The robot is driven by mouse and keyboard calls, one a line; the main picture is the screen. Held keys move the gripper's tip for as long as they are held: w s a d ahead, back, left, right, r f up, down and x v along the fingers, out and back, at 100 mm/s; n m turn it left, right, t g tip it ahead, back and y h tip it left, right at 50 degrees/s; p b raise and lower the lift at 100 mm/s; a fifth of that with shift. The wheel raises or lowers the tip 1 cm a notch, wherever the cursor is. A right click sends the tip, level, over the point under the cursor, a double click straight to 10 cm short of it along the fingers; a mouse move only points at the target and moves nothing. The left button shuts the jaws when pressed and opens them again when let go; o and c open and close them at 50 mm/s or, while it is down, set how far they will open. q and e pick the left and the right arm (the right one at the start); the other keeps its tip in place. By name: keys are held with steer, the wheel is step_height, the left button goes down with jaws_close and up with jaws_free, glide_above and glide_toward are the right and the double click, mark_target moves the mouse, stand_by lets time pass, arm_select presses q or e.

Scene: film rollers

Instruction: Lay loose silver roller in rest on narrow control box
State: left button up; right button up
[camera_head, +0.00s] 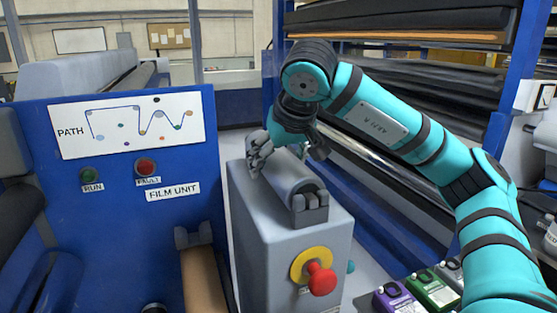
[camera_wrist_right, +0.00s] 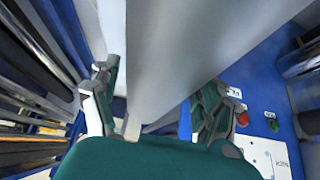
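The silver roller (camera_head: 289,172) lies along the top of the narrow grey control box (camera_head: 265,225). Its near end sits at the dark grey rest bracket (camera_head: 310,206); its far end is hidden behind my right gripper. My right gripper (camera_head: 288,152) is over the far part of the roller, pointing down, with its fingers spread to either side. In the right wrist view the roller (camera_wrist_right: 185,45) fills the middle, between the two parted fingers of the gripper (camera_wrist_right: 160,105). My left gripper is not in view.
A red stop button (camera_head: 321,279) with a yellow collar sticks out of the box's front. The blue film unit panel (camera_head: 110,240) stands to the left, with a tan roller (camera_head: 203,280) beside it. Dark rolls (camera_head: 400,20) fill a blue rack behind. Coloured small boxes (camera_head: 430,290) are at lower right.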

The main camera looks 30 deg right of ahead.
steer(key=shift+o, duration=0.9)
steer(key=shift+f, duration=0.1)
steer(key=v, duration=1.2)
